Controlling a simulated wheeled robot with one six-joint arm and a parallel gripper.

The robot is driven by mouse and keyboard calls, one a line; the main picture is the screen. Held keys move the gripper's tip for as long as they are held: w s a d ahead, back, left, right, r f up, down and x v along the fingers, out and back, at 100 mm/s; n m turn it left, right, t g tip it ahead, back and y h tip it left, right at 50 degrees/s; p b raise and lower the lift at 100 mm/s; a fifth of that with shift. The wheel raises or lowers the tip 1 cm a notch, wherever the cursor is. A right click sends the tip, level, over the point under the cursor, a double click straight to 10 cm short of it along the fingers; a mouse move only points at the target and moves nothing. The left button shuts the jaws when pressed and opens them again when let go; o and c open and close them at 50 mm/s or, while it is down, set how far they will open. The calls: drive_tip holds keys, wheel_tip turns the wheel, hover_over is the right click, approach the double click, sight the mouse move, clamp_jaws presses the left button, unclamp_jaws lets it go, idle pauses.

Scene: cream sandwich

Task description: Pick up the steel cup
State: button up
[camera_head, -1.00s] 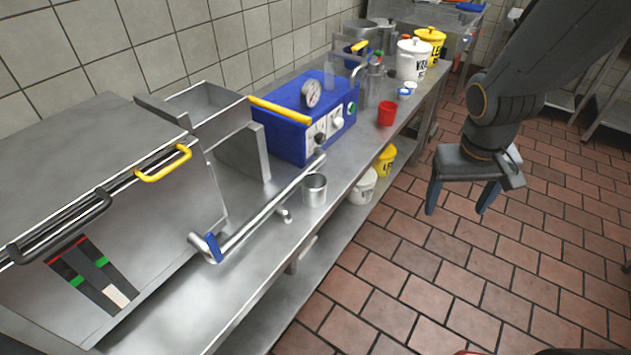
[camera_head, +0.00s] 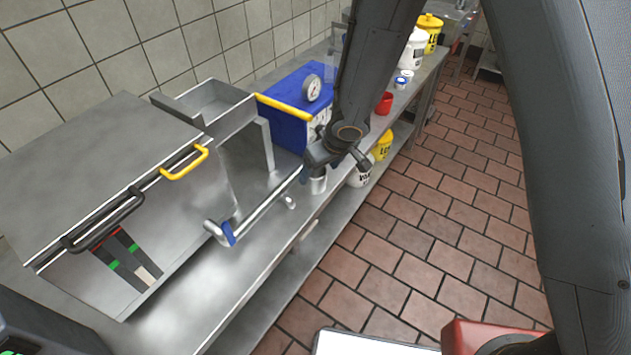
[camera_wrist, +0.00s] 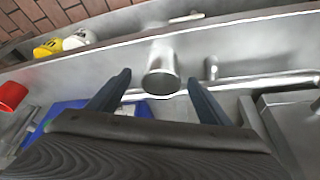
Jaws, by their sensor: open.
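The steel cup (camera_head: 318,184) stands upright on the steel counter, beside the long tubular handle and in front of the blue machine. In the head view its upper part is hidden by my gripper (camera_head: 325,168), which is just above it. In the wrist view the steel cup (camera_wrist: 161,78) shows ahead, centred between the two blue fingers of my gripper (camera_wrist: 158,85). The fingers are open and apart, with nothing held between them. I cannot tell whether the cup's rim is level with the fingertips.
The tubular handle (camera_head: 262,208) runs close to the cup's left. The blue machine (camera_head: 290,105) stands behind. A red cup (camera_head: 384,103) and white and yellow tubs are farther along the counter (camera_head: 250,265). The front of the counter is clear; below it is a shelf with buckets.

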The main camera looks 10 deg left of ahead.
drive_tip(key=shift+b+x, duration=1.45)
drive_tip(key=shift+x, duration=1.2)
drive_tip(key=shift+s+a, duration=0.1)
drive_tip(key=shift+s, duration=0.1)
drive_tip(key=c, duration=1.1)
